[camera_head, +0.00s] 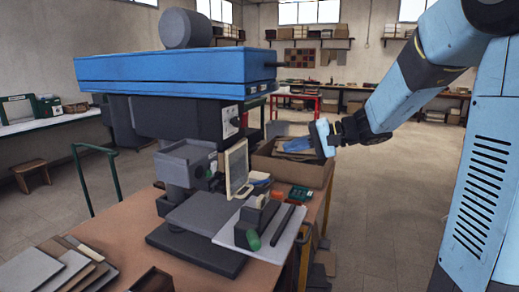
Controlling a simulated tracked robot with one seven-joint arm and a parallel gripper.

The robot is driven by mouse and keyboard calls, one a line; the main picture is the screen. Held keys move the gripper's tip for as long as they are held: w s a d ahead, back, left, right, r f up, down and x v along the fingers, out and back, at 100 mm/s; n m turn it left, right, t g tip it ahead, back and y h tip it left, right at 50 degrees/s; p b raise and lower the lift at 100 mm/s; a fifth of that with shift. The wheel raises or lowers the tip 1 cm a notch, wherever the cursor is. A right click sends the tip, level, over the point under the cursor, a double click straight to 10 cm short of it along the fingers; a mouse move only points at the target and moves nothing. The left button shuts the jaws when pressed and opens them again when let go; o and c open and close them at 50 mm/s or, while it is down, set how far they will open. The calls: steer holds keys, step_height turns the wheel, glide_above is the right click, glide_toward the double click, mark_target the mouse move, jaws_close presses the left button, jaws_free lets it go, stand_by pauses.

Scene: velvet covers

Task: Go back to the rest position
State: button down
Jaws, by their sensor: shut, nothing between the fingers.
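My gripper (323,139) is at the end of my blue and black arm, right of the picture's middle. It is shut and empty. It hangs in front of the right side of an open cardboard box (318,176) that holds a blue item (298,145). I cannot tell how far the gripper is from the box. My arm reaches in from the upper right, and its forearm slopes down to the left.
A large machine with a blue top (170,74) stands on a brown workbench (110,233). A pale board (272,247) with small parts lies at the bench's right side. Stacked flat panels (70,272) lie at the lower left. Open floor (385,220) lies right of the bench.

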steer(key=s+d+f+n+g+h, duration=0.1)
steer(key=s+d+h, duration=0.15)
steer(key=s, duration=0.55)
steer(key=s+d+f+n+g+h, duration=0.1)
steer(key=s+h, duration=0.3)
steer(key=s, duration=0.4)
steer(key=s+d+n+t+h, duration=0.1)
steer(key=s+d+t+h, duration=0.2)
steer(key=s+d+h, duration=0.4)
steer(key=shift+s+d, duration=0.95)
steer(key=shift+s, duration=0.05)
